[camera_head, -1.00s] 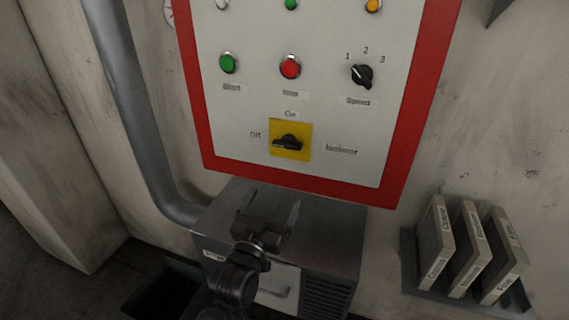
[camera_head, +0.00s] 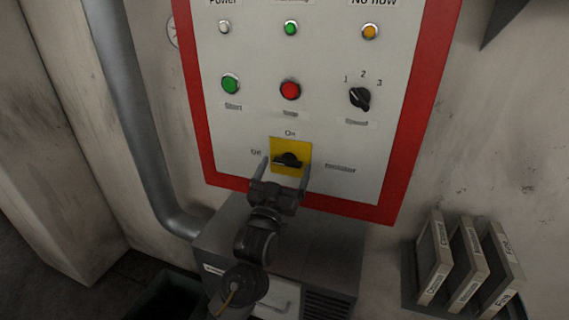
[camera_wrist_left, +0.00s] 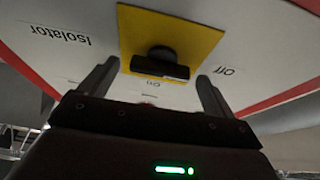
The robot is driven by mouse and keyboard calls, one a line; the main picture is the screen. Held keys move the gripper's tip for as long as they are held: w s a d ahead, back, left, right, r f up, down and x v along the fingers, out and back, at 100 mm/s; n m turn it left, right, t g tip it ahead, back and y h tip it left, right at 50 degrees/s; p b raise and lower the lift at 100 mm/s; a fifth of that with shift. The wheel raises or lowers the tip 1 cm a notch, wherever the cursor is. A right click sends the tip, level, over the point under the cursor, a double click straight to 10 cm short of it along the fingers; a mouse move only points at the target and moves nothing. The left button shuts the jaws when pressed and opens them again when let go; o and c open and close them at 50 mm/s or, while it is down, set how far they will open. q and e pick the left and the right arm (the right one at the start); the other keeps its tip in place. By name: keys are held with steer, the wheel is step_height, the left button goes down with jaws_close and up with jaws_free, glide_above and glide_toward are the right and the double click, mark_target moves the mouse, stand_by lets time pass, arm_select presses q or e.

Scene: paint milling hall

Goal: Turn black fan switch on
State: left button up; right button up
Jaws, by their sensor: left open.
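The black switch (camera_head: 288,160) sits on a yellow plate (camera_head: 303,147) low on the red-framed panel. "On" is printed above it, "Off" to its left and "Isolator" to its right. Its handle lies roughly level, along the Off–Isolator line. My left gripper (camera_head: 285,172) is open just below and in front of the switch, one finger toward each side of the plate. In the left wrist view the switch (camera_wrist_left: 160,65) appears between the open fingers (camera_wrist_left: 158,76), with nothing held. Whether the fingers touch the panel cannot be told. My right gripper is not in view.
Above are a green button (camera_head: 231,84), a red button (camera_head: 290,90) and a speed knob (camera_head: 359,98). A grey metal box (camera_head: 330,250) stands below the panel. A rack of labelled boards (camera_head: 467,262) is at the right, and a pipe (camera_head: 135,120) runs down the left.

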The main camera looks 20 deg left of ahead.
arm_select(q)
steer(key=shift+w+r, duration=0.2)
steer(key=shift+w, duration=0.3)
steer(key=c, duration=1)
